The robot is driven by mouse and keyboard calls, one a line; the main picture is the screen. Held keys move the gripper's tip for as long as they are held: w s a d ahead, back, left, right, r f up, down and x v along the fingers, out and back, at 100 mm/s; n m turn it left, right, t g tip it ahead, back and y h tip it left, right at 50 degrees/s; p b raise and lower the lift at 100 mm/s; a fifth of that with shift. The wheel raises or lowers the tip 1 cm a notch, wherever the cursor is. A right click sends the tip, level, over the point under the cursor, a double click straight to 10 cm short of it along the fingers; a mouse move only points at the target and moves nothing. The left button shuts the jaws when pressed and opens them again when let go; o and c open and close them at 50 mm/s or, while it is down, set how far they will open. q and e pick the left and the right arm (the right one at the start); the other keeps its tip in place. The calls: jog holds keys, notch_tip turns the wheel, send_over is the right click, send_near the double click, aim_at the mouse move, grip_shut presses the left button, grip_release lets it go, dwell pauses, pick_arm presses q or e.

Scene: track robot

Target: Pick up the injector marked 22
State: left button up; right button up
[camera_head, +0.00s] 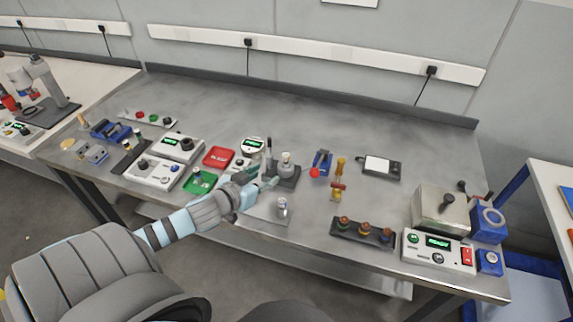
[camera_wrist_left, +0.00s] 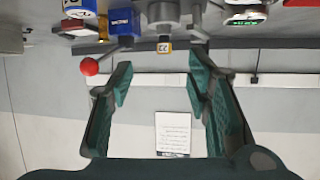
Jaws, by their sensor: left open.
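My left gripper (camera_head: 258,183) is open over the front middle of the bench, with nothing between its fingers. In the left wrist view its two green fingers (camera_wrist_left: 163,88) stand wide apart. Beyond them a grey metal piece (camera_wrist_left: 164,14) carries a small tan tag (camera_wrist_left: 164,47) that appears to read 22. It is apart from the fingers. In the head view a grey, pale-topped piece (camera_head: 286,160) stands upright on a dark stand (camera_head: 290,182) just beyond the gripper. No number is legible there, and whether it is the tagged piece is unclear. My right gripper is not in view.
A metal cylinder (camera_head: 282,207) stands on a pale plate near the front edge. A blue device (camera_head: 321,162) with a red ball is right of the stand. A red tray (camera_head: 219,157) and green tray (camera_head: 199,182) lie left. The back of the bench is clear.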

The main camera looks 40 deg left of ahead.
aim_at(284, 160)
pick_arm(q)
jog(key=b+x, duration=0.2)
jog(key=x, duration=0.2)
jog(key=b+x, duration=0.2)
jog(key=x, duration=0.3)
jog(key=a+b+x, duration=0.1)
jog(key=b+x, duration=0.1)
jog(key=x, duration=0.2)
jog(key=shift+w+r, duration=0.25)
jog(key=shift+w, duration=0.7)
jog(key=shift+s, duration=0.1)
grip_shut()
